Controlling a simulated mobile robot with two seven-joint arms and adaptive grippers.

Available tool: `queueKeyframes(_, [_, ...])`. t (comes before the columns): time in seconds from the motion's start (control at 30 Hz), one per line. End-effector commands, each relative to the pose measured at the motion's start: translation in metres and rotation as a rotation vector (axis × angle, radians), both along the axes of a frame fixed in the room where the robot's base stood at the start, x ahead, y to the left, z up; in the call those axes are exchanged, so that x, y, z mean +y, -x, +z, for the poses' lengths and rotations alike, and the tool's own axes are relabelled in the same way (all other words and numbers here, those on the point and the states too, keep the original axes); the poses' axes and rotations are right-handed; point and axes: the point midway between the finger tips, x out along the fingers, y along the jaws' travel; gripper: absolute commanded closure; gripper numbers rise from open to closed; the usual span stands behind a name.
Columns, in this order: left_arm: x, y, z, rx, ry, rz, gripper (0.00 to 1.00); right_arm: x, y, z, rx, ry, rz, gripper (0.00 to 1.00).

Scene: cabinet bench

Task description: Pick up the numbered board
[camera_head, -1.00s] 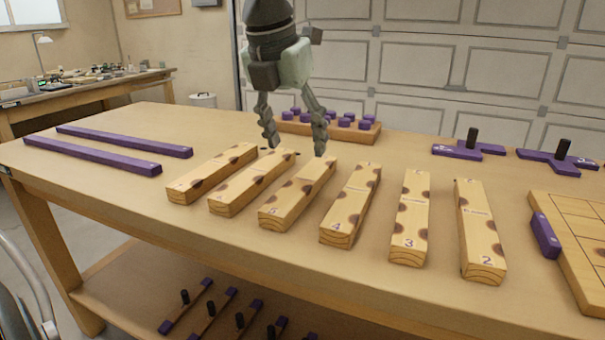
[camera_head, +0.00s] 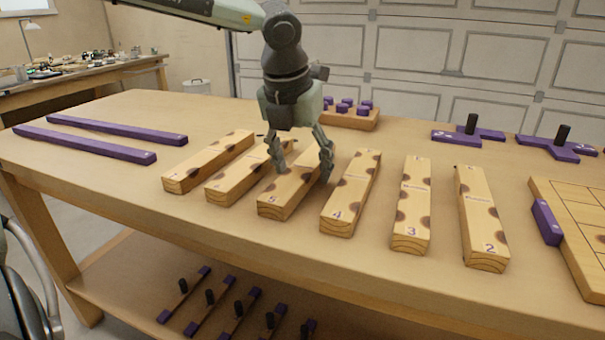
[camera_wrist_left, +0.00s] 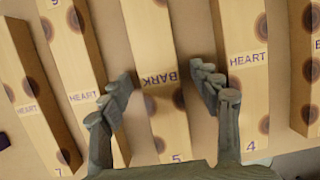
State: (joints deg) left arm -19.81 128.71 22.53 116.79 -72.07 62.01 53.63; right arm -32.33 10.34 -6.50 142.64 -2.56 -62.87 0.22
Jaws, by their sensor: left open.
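Several numbered wooden boards lie in a row on the bench, each with dark round spots. My left gripper (camera_head: 304,172) is open above the board numbered 5 (camera_head: 283,203), one finger toward each long side. In the left wrist view, board 5 (camera_wrist_left: 168,115), marked BARK, runs between the fingertips of my left gripper (camera_wrist_left: 162,76); nothing is gripped. Board 4 (camera_head: 350,195) lies to its right, then board 3 (camera_head: 412,210) and board 2 (camera_head: 483,225). Two more boards lie to its left, the nearer one (camera_head: 232,184) beside board 5. My right gripper is not in view.
Two purple bars (camera_head: 90,145) lie at the left of the bench. A wooden block with purple pegs (camera_head: 350,118) stands behind the row. Purple pieces with black handles (camera_head: 468,135) and a wooden panel (camera_head: 575,215) are at the right. Gaps between boards are narrow.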

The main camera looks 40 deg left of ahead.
Motion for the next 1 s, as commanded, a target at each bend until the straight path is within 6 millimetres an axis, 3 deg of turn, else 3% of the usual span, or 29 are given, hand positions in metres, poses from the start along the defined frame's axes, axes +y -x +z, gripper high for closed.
queueKeyframes(0.13, [0.000,0.000,0.000,0.000,0.000,0.000,0.40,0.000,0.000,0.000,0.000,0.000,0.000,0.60])
queueKeyframes(0.6, [0.000,0.000,0.001,-0.002,0.001,0.000,0.95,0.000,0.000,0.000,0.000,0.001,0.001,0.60])
queueKeyframes(1.0, [0.000,-0.001,0.011,-0.004,0.001,0.002,0.96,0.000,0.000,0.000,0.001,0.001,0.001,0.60])
